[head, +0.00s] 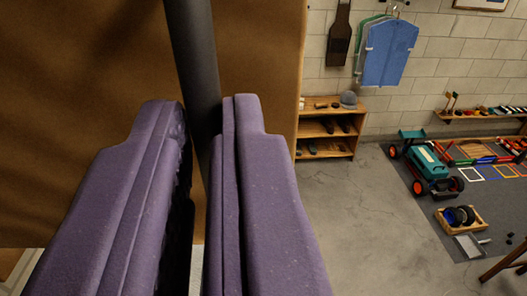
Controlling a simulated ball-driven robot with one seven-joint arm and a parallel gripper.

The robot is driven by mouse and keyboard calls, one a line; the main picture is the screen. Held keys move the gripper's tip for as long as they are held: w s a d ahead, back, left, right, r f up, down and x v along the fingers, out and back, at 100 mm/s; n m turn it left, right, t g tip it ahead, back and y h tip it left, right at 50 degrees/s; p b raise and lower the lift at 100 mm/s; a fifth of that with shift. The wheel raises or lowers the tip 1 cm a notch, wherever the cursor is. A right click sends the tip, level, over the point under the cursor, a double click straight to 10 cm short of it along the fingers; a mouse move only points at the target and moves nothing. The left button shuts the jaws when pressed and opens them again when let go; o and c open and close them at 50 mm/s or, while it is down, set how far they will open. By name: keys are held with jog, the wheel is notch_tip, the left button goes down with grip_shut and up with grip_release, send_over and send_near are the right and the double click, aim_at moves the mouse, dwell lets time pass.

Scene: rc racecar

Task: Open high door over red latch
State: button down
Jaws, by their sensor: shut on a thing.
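My gripper (203,106) has two thick purple fingers and fills the lower left of the head view. It is shut on a dark, upright bar handle (191,45), which runs down from the top edge between the fingers. Behind it is a broad brown door panel (85,60), with its right edge upright near the middle of the view. The fingers hide the lower part of the bar. I see no red latch in this view.
Right of the panel is open concrete floor (352,235). A wooden shelf (326,126) stands by the block wall, with clothes (388,52) hanging above. A teal racecar (428,165) and a wooden tray (462,217) sit on a grey mat at right.

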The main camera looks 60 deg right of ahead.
jog(key=shift+m+g+h, duration=0.7)
jog(key=shift+m+g, duration=0.1)
jog(key=shift+s+a+r, duration=0.1)
jog(key=shift+s+a, duration=0.05)
jog(key=shift+a, duration=0.55)
jog(key=shift+s+a+r, duration=0.1)
jog(key=shift+s+a, duration=0.1)
jog(key=shift+a, duration=0.55)
jog(key=shift+s+a+r, duration=0.1)
jog(key=shift+s+a, duration=0.05)
jog(key=shift+a, duration=0.55)
jog(key=c, duration=1.4)
grip_release()
jog(key=shift+w, duration=0.15)
jog(key=shift+o, duration=1.2)
jog(key=shift+w+a+f, duration=0.15)
jog(key=shift+w+a, duration=0.1)
jog(key=shift+w, duration=0.2)
jog(key=shift+s+d+f, duration=0.1)
jog(key=shift+d, duration=0.05)
jog(key=v, duration=0.7)
jog(key=shift+s+a, duration=0.3)
